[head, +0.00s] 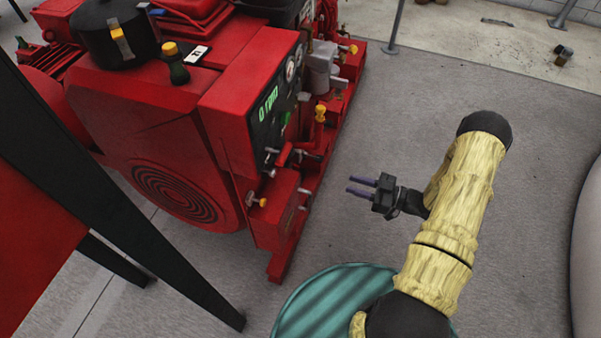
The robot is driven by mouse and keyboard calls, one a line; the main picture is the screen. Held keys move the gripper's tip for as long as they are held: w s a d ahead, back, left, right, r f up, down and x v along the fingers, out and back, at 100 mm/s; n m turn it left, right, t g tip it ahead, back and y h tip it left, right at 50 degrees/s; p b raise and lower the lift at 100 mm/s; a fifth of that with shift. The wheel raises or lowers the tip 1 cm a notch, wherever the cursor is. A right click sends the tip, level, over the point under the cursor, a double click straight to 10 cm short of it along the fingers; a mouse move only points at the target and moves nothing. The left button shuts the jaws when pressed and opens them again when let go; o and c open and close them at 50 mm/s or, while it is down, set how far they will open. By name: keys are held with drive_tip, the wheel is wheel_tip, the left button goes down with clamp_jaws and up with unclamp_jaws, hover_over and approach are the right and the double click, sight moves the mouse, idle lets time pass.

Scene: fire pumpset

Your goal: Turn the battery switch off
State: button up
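The red pumpset (165,110) stands at the left, with a dark control panel (275,105) on its right-hand side showing green digits and a round gauge. Below the panel is a red box (277,215) with a yellow-tipped lever (257,202) on its front and small metal fittings. A red handle (284,155) sits just above that box. I cannot tell which of these is the battery switch; no label is readable. My gripper (350,185) is to the right of the red box, apart from it. Its two purple fingers are parted and empty, pointing left toward the pumpset.
Yellow-tipped valves (320,112) and pipes stick out along the pumpset's right side. A black-legged frame (110,195) with a red panel fills the left foreground. A metal post (394,25) stands at the back. Grey floor (400,110) is clear between pumpset and arm.

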idle(0.3)
drive_tip(key=b+x, duration=0.7)
drive_tip(key=x, duration=1)
drive_tip(key=shift+a, duration=0.2)
clamp_jaws()
